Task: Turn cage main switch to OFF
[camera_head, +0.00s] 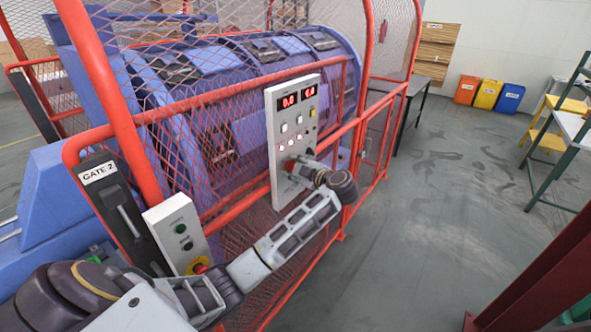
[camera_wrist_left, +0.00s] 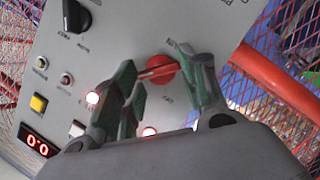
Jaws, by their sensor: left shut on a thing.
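The grey control panel (camera_head: 296,130) is fixed to the red mesh cage, with two red digital displays in its upper part. My left gripper (camera_head: 297,166) is at the lower part of this panel. In the left wrist view the panel appears turned over, and the green-grey fingers of the left gripper (camera_wrist_left: 165,76) are shut on a red rotary switch (camera_wrist_left: 160,66). A black knob (camera_wrist_left: 76,16) is on the same panel, apart from the fingers. My right gripper is not in view.
A smaller box (camera_head: 178,232) with buttons and a red emergency stop is beside the GATE 2 plate (camera_head: 99,173). The red cage frame (camera_head: 250,103) encloses the blue strander drum (camera_head: 220,57).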

